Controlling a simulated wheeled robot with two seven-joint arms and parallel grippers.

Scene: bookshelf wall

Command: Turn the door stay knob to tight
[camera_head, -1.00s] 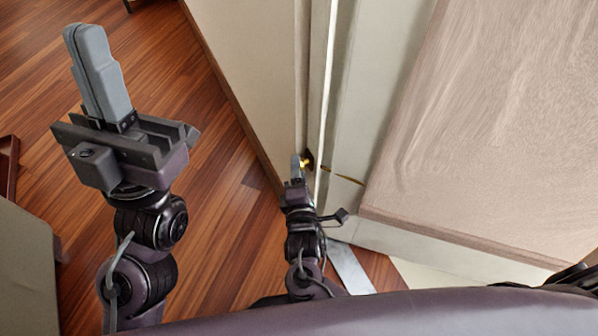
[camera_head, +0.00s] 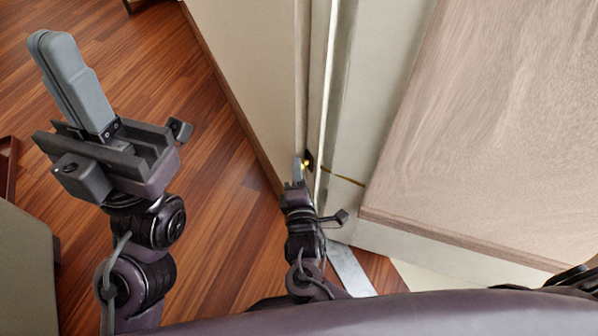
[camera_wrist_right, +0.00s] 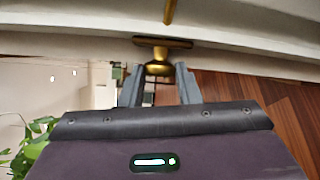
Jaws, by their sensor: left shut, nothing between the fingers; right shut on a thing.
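The door stay knob (camera_wrist_right: 158,69) is a small brass knob on a dark-edged mount; it shows in the right wrist view between my fingers. In the head view only a bit of brass (camera_head: 307,160) shows at the door edge. My right gripper (camera_wrist_right: 160,77) is shut on the knob, one finger on each side of it. In the head view my right gripper (camera_head: 299,168) reaches up to the brass, partly hiding it. A thin brass rod (camera_head: 343,176) runs rightward from there. My left gripper (camera_head: 64,70) is shut and empty, raised over the floor at the left.
A pale door panel (camera_head: 255,70) and a white frame (camera_head: 370,100) stand close beside my right gripper. A wood-grained panel (camera_head: 490,130) fills the right. The wooden floor (camera_head: 220,110) at the left is open. A plant (camera_wrist_right: 35,133) shows in the right wrist view.

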